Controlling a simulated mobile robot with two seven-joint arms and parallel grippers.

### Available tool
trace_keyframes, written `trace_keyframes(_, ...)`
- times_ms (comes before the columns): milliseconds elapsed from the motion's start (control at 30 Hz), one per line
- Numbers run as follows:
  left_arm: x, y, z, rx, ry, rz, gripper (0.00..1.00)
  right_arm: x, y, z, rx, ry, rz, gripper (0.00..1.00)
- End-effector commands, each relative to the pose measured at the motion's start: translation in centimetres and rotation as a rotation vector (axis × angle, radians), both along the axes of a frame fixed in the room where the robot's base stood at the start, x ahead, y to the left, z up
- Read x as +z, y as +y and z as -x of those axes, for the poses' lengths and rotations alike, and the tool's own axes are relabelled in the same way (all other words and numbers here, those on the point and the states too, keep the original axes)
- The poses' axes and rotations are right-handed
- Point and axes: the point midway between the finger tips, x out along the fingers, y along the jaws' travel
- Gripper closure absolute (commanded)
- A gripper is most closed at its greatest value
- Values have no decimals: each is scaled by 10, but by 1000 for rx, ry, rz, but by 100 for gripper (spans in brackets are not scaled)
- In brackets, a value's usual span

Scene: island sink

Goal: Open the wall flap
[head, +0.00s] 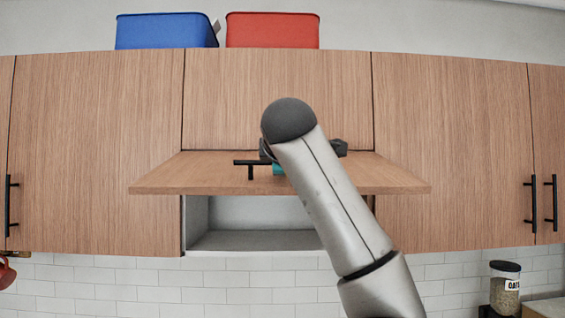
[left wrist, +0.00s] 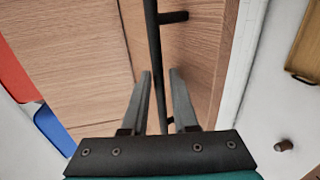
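The wooden wall flap (head: 200,175) sticks out toward me, raised partway on its upper edge. Its outer face points up, and the open pale cabinet inside (head: 260,240) shows below it. The black bar handle (head: 250,163) stands on the flap near its front edge. It also shows in the left wrist view (left wrist: 153,45), running between the two fingers of my left gripper (left wrist: 160,75). Those fingers are open around the bar, with gaps visible at its sides. In the head view the arm, entering from the lower right, mostly hides the gripper. My right gripper is not in view.
A blue bin (head: 165,31) and a red bin (head: 272,30) stand on top of the cabinets. Closed wooden doors flank the flap. An oats jar (head: 505,288) stands at the lower right. A red object (head: 6,272) is at the left edge.

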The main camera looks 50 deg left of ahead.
Motion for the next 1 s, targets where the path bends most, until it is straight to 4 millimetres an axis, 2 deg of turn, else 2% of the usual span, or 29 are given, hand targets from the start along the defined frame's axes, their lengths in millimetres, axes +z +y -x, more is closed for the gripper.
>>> trace_keyframes(233,3,-18,15,-2,-4,-2,73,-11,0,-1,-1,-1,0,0)
trace_keyframes(700,23,-97,83,-3,-4,-3,73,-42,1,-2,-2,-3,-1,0)
trace_keyframes(833,27,-109,93,-2,-2,-2,73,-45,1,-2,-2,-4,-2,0)
trace_keyframes(1000,28,-115,98,-1,-1,-1,73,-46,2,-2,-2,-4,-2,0)
